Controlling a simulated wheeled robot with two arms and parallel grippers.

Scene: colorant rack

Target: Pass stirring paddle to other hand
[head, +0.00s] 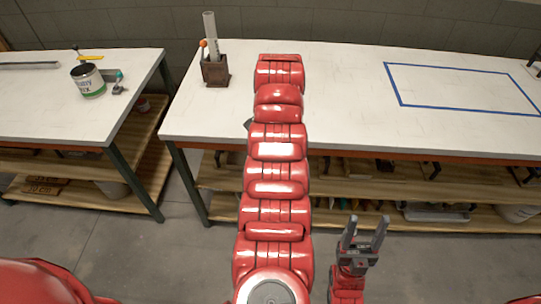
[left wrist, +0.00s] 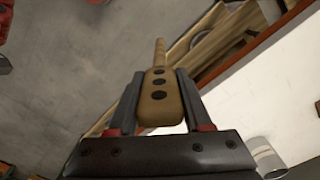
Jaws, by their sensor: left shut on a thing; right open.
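The stirring paddle (left wrist: 155,108) is a tan wooden piece with three dark round spots, seen in the left wrist view. It points away from the wrist and narrows toward its far end. My left gripper (left wrist: 161,76) is shut on it, with one dark finger on each side. In the head view I cannot make out the paddle or the left gripper; my large red arm fills the middle of the picture. My right gripper (head: 367,222) is open and empty, fingers pointing up, in front of the long table's front edge and low in the head view.
A long white table (head: 340,85) carries a dark holder (head: 215,72) with upright pieces and a blue taped rectangle (head: 398,98). A left table (head: 40,115) bears a labelled can (head: 89,82). Shelves below hold assorted items. Grey floor (head: 440,260) is clear at right.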

